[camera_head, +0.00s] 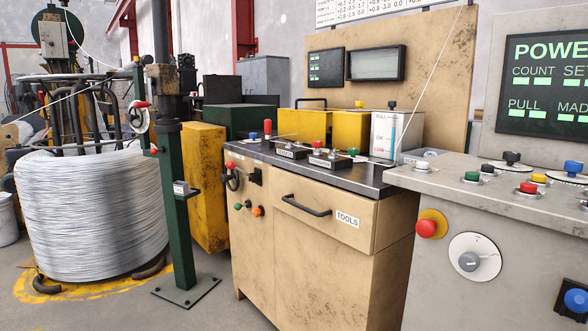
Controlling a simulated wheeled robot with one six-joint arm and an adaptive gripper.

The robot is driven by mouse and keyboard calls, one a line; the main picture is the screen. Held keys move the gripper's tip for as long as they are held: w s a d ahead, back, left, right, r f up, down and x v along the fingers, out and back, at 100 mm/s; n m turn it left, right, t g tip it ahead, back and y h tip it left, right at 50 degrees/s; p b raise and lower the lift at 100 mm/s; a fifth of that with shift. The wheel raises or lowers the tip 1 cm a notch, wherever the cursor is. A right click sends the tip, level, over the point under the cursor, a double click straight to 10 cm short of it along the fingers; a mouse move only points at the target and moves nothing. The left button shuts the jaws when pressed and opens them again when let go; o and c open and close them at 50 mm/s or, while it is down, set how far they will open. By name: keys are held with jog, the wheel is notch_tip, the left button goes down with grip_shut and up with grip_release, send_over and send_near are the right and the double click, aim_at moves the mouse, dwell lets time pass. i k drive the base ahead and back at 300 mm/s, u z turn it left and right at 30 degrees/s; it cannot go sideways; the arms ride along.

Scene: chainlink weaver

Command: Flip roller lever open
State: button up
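No part is labelled as the roller lever, so I cannot tell for sure which it is. A red-handled lever (140,105) sits at a small white roller or pulley (138,121) on the left of the green post (178,215). Its open or closed state is too small to tell. Another red-tipped black lever (232,177) is on the left face of the beige tool cabinet (310,245), and a red upright knob (267,128) stands on the cabinet top. My gripper is not in view.
A large wire coil (90,215) stands left of the post, above a yellow floor marking. A yellow machine block (206,185) is behind the post. A grey control console (480,225) with several buttons fills the right. Grey floor is clear around the post's base plate (186,291).

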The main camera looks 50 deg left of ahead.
aim_at(230, 164)
jog(key=u, duration=2.3)
jog(key=k, duration=0.6)
jog(key=z, duration=0.4)
jog(key=i, duration=2.4)
jog(key=u, duration=0.35)
